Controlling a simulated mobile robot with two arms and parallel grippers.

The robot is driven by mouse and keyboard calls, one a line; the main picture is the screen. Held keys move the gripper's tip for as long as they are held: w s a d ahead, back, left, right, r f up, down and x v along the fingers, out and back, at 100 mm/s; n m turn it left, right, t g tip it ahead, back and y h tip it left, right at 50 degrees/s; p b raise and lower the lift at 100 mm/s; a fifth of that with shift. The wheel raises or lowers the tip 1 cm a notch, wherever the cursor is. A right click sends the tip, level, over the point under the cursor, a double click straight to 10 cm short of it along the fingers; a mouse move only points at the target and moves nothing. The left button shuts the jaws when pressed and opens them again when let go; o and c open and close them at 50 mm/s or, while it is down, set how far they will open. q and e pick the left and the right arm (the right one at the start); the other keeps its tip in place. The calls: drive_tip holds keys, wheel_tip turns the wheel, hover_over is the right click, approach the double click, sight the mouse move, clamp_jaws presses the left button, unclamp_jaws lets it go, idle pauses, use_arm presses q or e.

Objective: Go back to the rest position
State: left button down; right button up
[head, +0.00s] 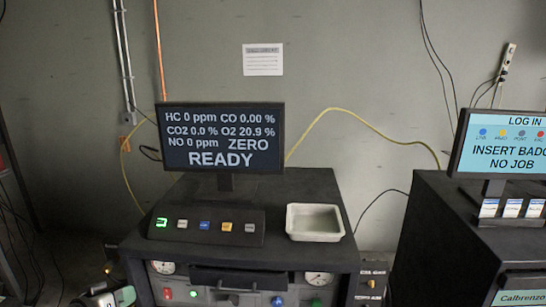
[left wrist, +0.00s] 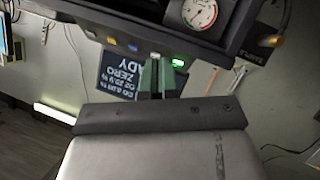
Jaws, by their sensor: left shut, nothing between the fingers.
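My left gripper (head: 120,296) shows at the bottom left edge of the head view, low in front of the analyser cabinet (head: 300,189). In the left wrist view its green fingers (left wrist: 157,76) are together with nothing between them. That view is turned over, with the lit monitor (left wrist: 122,76) and button panel beyond the fingers. My right gripper is not in the head view.
The monitor (head: 222,135) reads READY above a button panel (head: 207,223) with a green lit button. A white empty tray (head: 314,223) sits on the cabinet's right. A second cabinet (head: 440,240) with a login screen (head: 503,145) stands at right. Cables hang along the wall.

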use_arm(q)
drive_tip(key=s+d+f+m+g+y, duration=0.2)
drive_tip(key=s+d+f+g, duration=0.4)
drive_tip(key=s+f, duration=0.6)
drive_tip(key=s+d+f+m+g+y, duration=0.1)
drive_tip(key=s+d+g, duration=0.15)
drive_tip(key=s, duration=0.65)
drive_tip(key=s+d+f+g+y, duration=0.1)
drive_tip(key=s+d, duration=0.2)
drive_tip(key=s, duration=0.6)
wheel_tip(320, 180, down, 31)
drive_tip(key=s+b, duration=0.1)
drive_tip(key=b, duration=0.4)
drive_tip(key=s+a+f+g+b, duration=0.2)
drive_tip(key=s+a+f+b, duration=0.1)
drive_tip(key=s+f, duration=1.3)
wheel_tip(320, 180, down, 3)
drive_tip(key=shift+y, duration=0.3)
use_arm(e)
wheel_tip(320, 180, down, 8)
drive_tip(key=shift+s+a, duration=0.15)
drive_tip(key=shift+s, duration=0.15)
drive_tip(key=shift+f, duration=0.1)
